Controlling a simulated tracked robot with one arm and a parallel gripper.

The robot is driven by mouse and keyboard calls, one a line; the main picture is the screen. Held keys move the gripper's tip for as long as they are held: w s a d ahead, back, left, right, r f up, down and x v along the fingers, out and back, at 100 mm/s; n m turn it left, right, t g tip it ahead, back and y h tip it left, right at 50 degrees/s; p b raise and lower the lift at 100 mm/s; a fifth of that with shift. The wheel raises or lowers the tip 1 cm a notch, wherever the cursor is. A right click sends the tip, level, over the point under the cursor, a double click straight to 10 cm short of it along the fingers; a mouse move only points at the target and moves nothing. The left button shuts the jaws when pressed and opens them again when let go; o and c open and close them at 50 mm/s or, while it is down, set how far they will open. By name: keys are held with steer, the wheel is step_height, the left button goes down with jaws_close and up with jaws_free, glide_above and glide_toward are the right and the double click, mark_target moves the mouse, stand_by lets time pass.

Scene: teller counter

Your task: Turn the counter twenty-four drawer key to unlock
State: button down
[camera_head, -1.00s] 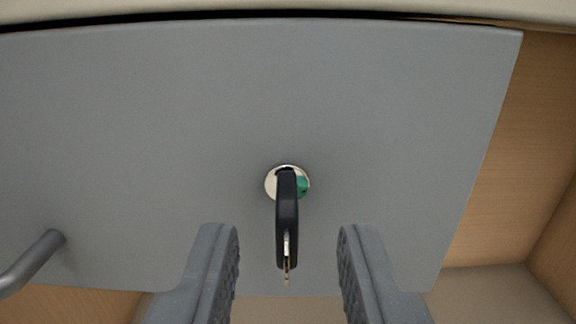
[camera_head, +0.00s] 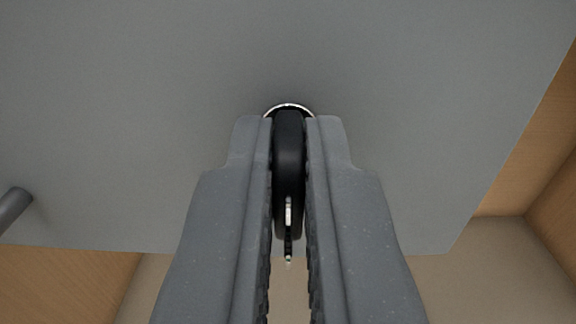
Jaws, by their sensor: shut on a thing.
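The black-headed drawer key (camera_head: 289,165) stands in the round silver lock (camera_head: 289,106) on the grey drawer front (camera_head: 150,110). A small metal ring or tag hangs at the near end of the key head. My gripper (camera_head: 289,125) is shut on the key head, with one grey finger on each side of it. The fingertips are close to the drawer front and hide most of the lock; only its upper rim shows. The green mark on the lock face is hidden.
A grey bar handle (camera_head: 14,208) sticks out from the drawer front at the left. Wooden panels (camera_head: 555,140) lie to the right and a wooden surface (camera_head: 65,280) at the lower left. A beige surface (camera_head: 490,270) shows below the drawer front.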

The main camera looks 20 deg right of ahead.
steer(key=shift+d+m+p, duration=0.1)
steer(key=shift+m+p, duration=0.2)
steer(key=shift+m, duration=0.1)
steer(key=m+p, duration=0.2)
steer(key=m, duration=0.1)
steer(key=shift+r+m, duration=0.1)
steer(key=shift+m, duration=0.3)
steer(key=shift+s+d+f+m+b, duration=0.1)
steer(key=shift+d+f+m+b, duration=0.1)
steer(key=shift+m, duration=2.05)
steer(key=shift+s+d+f+m+b, duration=0.1)
steer(key=shift+d+f+m, duration=0.15)
steer(key=shift+m, duration=2.05)
steer(key=shift+d+f+m+b, duration=0.1)
steer(key=shift+d+f+m, duration=0.1)
steer(key=shift+m, duration=2.05)
steer(key=c, duration=1.6)
jaws_free()
steer(key=shift+o, duration=0.2)
steer(key=shift+a, duration=0.2)
